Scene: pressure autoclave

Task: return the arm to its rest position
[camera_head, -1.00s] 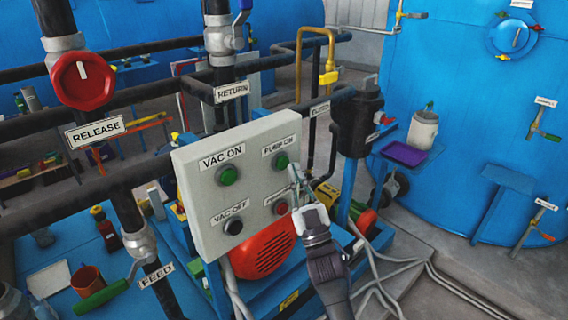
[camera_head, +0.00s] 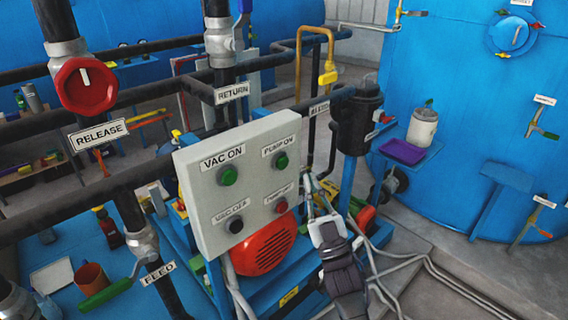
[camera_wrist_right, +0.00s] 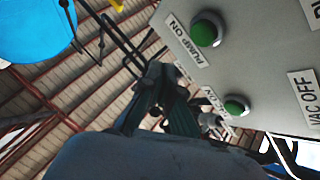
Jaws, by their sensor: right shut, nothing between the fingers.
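My right gripper (camera_head: 315,193) is in the lower middle of the head view, just right of the grey control panel (camera_head: 215,187). It is shut and empty, with a gap between it and the panel. The panel carries a green VAC ON button (camera_head: 227,175), a green PUMP ON button (camera_head: 281,160), a dark VAC OFF button (camera_head: 235,225) and a red button (camera_head: 281,206). In the right wrist view the closed fingers (camera_wrist_right: 172,105) show beside the panel face (camera_wrist_right: 255,60). My left gripper is not in view.
A red motor cover (camera_head: 265,248) sits under the panel. Grey cables (camera_head: 400,265) run to the right. A black canister (camera_head: 356,122) stands behind my gripper. Black pipes with a red RELEASE valve (camera_head: 86,85) fill the left. Clear grey floor (camera_head: 470,270) lies at right.

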